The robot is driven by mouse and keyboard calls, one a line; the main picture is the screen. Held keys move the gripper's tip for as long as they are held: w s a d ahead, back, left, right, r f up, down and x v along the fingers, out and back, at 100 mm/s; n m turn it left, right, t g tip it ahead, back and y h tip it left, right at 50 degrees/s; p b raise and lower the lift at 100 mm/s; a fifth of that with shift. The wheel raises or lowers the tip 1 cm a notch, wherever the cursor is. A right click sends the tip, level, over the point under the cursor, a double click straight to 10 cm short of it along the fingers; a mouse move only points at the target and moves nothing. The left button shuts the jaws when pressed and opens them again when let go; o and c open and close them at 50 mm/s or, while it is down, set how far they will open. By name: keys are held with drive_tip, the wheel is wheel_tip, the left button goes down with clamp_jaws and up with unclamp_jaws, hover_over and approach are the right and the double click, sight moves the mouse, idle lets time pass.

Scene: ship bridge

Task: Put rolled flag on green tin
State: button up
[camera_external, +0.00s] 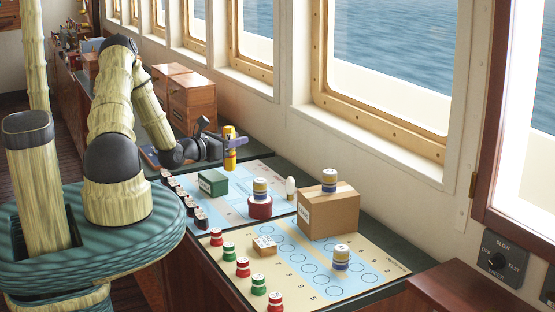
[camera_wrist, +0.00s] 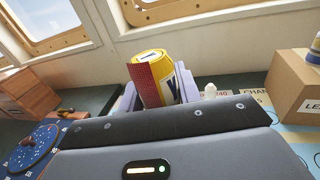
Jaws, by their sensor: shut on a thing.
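The rolled flag (camera_external: 229,160) is an upright yellow roll behind and to the right of the green tin. In the wrist view the rolled flag (camera_wrist: 152,77) shows yellow, red, white and dark blue parts. My gripper (camera_external: 231,143) is shut on it, with lilac fingers on both sides of it. The flag's lower end is at the far part of the blue chart; I cannot tell whether it touches the surface. The green tin (camera_external: 213,183) is a small box with a pale label, standing on the blue chart. It is out of the wrist view.
A red tin (camera_external: 260,207) carries a striped roll (camera_external: 260,188). A white peg (camera_external: 291,189) stands beside it. A cardboard box (camera_external: 328,212) with another roll on top stands at the right. Dark pieces (camera_external: 184,200) line the chart's left edge. Windows and wall bound the far side.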

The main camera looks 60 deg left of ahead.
drive_tip(key=s+a+r+n+y+b, duration=0.1)
drive_tip(key=s+a+r+y, duration=0.1)
drive_tip(key=a+r, duration=0.3)
drive_tip(key=a, duration=0.4)
drive_tip(key=shift+a+n+g, duration=0.3)
drive_tip(key=shift+r, duration=0.1)
drive_tip(key=shift+w+f+p, duration=0.1)
drive_tip(key=shift+f+p, duration=0.65)
drive_tip(key=shift+f, duration=2.2)
drive_tip(key=shift+f+p, duration=0.65)
drive_tip(key=shift+f, duration=1.4)
